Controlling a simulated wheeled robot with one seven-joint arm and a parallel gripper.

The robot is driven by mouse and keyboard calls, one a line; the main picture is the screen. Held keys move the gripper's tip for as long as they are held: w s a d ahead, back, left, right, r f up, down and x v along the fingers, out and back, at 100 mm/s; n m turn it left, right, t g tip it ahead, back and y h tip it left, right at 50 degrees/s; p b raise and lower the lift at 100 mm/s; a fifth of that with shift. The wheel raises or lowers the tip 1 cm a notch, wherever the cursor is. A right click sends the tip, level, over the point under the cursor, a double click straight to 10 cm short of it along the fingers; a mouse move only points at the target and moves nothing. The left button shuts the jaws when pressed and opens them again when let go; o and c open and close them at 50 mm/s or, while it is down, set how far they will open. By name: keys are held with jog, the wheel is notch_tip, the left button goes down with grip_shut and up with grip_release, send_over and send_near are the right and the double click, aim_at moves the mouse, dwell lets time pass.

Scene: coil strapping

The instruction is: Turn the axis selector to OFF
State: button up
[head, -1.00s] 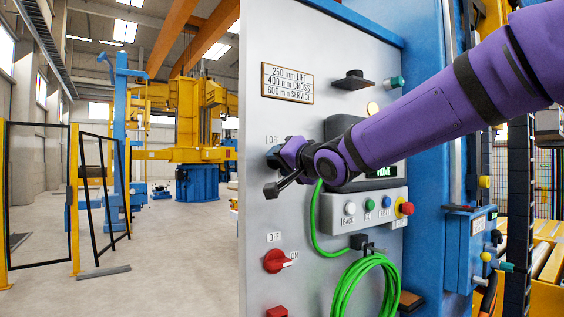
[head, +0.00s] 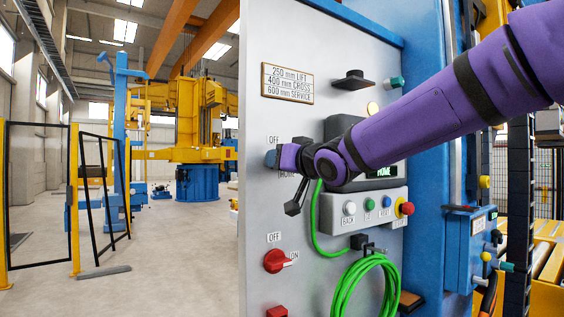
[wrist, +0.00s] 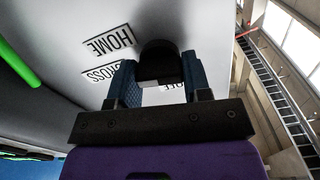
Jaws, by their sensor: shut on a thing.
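The axis selector (wrist: 158,52) is a dark knob on the grey panel face, seen in the wrist view between my gripper's two blue fingers. My gripper (wrist: 158,82) is shut on it; it also shows at the panel in the head view (head: 274,158). HOME (wrist: 109,42) and CROSS (wrist: 102,73) labels show beside the knob. The OFF label (wrist: 172,86) is partly hidden behind the knob and fingers. In the head view, the OFF label (head: 273,140) is just above my gripper, which hides the selector. The exact pointing of the knob is hard to tell.
Below is a red OFF/ON switch (head: 275,261). To the right are a button box (head: 372,211) and a looped green cable (head: 365,287). A dark handle (head: 353,80) juts out above. Open floor lies left of the panel.

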jog(key=n, duration=0.5)
jog(key=shift+n, duration=0.3)
jog(key=n, duration=0.4)
jog(key=shift+n, duration=0.3)
jog(key=n, duration=0.9)
jog(key=shift+f+n, duration=0.1)
jog(key=shift+n, duration=0.2)
jog(key=o, duration=0.9)
